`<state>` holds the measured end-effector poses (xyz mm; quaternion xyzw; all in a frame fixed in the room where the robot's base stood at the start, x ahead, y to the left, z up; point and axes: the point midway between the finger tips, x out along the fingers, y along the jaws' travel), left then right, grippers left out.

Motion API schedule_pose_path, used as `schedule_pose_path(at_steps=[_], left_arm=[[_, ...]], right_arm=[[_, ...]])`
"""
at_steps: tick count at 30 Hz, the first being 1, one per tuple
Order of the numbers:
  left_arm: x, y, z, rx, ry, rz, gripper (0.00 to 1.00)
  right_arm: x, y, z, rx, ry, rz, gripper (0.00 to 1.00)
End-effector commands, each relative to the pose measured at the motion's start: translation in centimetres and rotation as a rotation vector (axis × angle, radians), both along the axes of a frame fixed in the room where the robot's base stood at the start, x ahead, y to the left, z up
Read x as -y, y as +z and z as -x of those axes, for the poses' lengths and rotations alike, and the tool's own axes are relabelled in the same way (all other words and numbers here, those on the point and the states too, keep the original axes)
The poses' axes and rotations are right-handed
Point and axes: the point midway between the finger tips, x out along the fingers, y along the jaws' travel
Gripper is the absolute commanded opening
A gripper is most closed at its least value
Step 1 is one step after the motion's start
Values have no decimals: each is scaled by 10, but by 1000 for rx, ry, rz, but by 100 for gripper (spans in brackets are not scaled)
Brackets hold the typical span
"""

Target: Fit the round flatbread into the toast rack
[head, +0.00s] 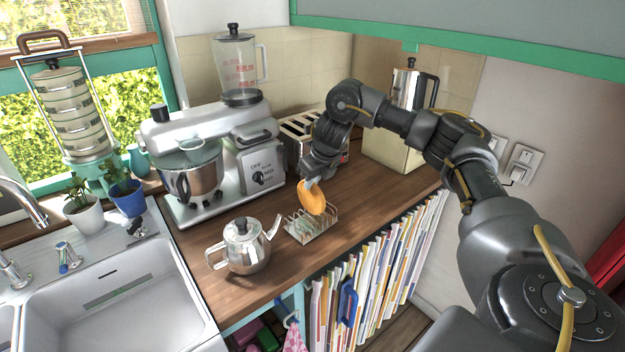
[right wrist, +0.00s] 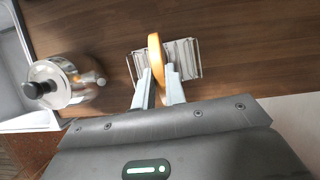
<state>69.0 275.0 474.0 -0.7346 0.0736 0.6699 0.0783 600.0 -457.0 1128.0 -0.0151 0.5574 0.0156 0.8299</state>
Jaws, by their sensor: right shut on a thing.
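The round flatbread (head: 311,197) is orange and held on edge in my right gripper (head: 312,182), above the toast rack. In the right wrist view the flatbread (right wrist: 156,60) shows edge-on between the two fingers of the gripper (right wrist: 158,88). The wire toast rack (head: 312,228) stands on the wooden counter. In the right wrist view the rack (right wrist: 183,60) lies behind the flatbread, its wires partly hidden by it and the fingers. I cannot tell whether the flatbread's lower edge touches the rack. My left gripper is not in view.
A metal teapot (head: 243,247) stands left of the rack, its spout close to it. A stand mixer (head: 215,155) and a toaster (head: 299,135) are behind. The counter's front edge, above shelved books (head: 375,260), is near the rack. Bare counter (head: 375,190) lies to the right.

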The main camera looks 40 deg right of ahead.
Motion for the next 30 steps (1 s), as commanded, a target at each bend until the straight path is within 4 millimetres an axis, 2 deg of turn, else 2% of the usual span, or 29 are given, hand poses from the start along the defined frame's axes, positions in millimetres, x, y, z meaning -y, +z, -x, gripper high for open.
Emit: schedule_pose_path(at_steps=[21,30], left_arm=[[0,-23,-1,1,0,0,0],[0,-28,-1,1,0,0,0]], right_arm=[[0,-38,0,-1,0,0,0],[0,-46,0,0,0,0,0]])
